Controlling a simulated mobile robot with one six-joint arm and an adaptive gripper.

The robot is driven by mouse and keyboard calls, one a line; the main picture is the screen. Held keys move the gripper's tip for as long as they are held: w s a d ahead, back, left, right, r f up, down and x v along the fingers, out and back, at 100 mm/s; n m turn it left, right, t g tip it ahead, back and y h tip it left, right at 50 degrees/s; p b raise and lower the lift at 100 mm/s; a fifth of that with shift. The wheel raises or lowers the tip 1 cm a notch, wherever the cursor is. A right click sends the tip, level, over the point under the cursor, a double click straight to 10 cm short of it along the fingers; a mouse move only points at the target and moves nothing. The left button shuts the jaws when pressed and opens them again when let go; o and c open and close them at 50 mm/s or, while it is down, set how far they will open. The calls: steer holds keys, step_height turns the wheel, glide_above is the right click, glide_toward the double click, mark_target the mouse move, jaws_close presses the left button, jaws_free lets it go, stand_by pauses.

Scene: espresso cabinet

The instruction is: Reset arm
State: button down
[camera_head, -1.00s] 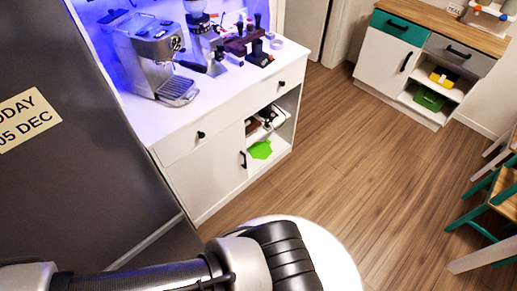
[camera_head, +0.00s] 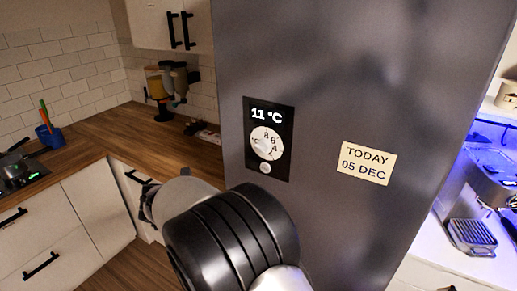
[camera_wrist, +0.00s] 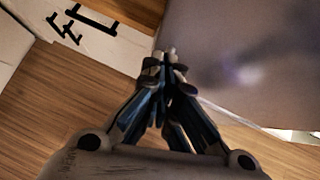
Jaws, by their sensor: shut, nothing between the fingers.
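My gripper (camera_wrist: 168,62) is in the wrist view, with its fingertips together and nothing between them. It points along the wooden floor (camera_wrist: 60,105), with the grey fridge side (camera_wrist: 250,60) to its right. In the head view my arm fills the lower middle, in front of the fridge (camera_head: 330,60), and the gripper itself cannot be made out there.
The fridge bears a temperature dial (camera_head: 267,143) and a date note (camera_head: 367,163). At left are white cabinets (camera_head: 95,210) under a wooden counter (camera_head: 105,135). The espresso machine (camera_head: 490,180) stands at the right edge. Floor shows beside the cabinets.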

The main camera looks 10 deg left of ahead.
steer(key=w+d+r+n+t+y+b, duration=0.1)
steer(key=w+d+r+n+y, duration=0.1)
steer(key=d+r+n, duration=0.3)
steer(key=w+d+r+n+t+y, duration=0.1)
steer(key=r+n, duration=0.1)
steer(key=r, duration=0.5)
steer(key=w+d+r+n+t+y+b, duration=0.1)
steer(key=w+d+r+n+y, duration=0.1)
steer(key=r+n, duration=0.25)
steer(key=s+d+r+n+y, duration=0.2)
steer(key=s+d+r+n, duration=0.3)
steer(key=d+n, duration=0.15)
steer(key=s+d+f+n+g+h+b, duration=0.1)
steer(key=s+d+f+n, duration=0.3)
steer(key=s+d, duration=0.5)
steer(key=s+d+f+n+g+h+b, duration=0.1)
steer(key=s+d+f+n+g+h, duration=0.2)
steer(key=s+d+n, duration=0.5)
steer(key=s+d+f+n+g+h+b, duration=0.1)
steer(key=s+d+f+n+g+h, duration=0.1)
steer(key=s+d+f+n, duration=0.4)
steer(key=s+d+f+g, duration=0.1)
steer(key=s+d, duration=0.4)
steer(key=s, duration=0.3)
steer(key=shift+f+n+b, duration=0.15)
steer(key=shift+n+b, duration=0.2)
steer(key=shift+n, duration=0.05)
